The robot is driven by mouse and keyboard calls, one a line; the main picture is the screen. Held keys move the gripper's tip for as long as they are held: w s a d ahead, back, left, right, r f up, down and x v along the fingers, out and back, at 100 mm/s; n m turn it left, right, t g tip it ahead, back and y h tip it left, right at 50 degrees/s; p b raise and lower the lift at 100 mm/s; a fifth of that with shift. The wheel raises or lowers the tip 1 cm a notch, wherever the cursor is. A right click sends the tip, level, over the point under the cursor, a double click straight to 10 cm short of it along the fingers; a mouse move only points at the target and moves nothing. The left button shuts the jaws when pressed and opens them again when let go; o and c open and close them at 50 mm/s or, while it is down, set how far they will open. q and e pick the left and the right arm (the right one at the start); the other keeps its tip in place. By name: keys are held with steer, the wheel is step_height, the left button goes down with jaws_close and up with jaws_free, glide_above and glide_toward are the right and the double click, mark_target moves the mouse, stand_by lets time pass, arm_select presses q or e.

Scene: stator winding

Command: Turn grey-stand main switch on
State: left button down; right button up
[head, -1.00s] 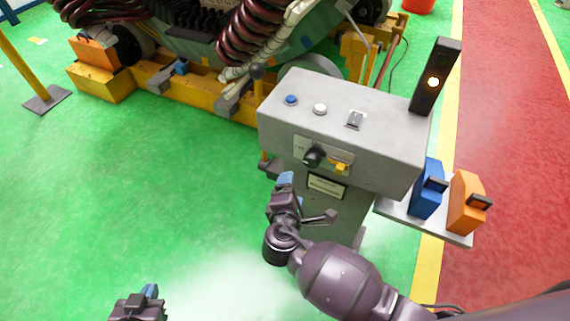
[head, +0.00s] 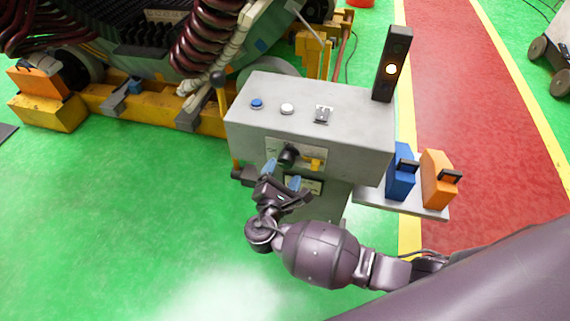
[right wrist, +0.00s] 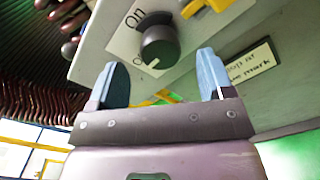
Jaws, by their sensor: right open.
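The grey stand (head: 360,130) stands in the middle of the head view. On its front panel is the main switch, a black rotary knob (head: 288,155), beside a yellow part (head: 313,165). In the right wrist view the knob (right wrist: 160,46) has a white mark and an "On" label above it. My right gripper (head: 282,174) is open and empty, just below and in front of the knob. In the right wrist view its two blue fingertips (right wrist: 164,78) are spread below the knob, apart from it. My left gripper is out of the head view.
The stand's top has a blue button (head: 257,103), a white button (head: 287,109) and a small switch (head: 324,114). A dark lamp post (head: 392,65) shows a lit light. A blue case (head: 401,178) and an orange case (head: 438,180) sit on a side shelf. Green floor lies clear at left.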

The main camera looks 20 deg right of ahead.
mark_target(286, 163)
steer(key=x, duration=0.2)
steer(key=shift+w+d, duration=0.25)
steer(key=shift+w, duration=0.05)
steer(key=shift+w+d, duration=0.15)
steer(key=shift+w, duration=0.1)
steer(key=shift+c, duration=0.3)
steer(key=c, duration=0.9)
steer(key=shift+o, duration=0.2)
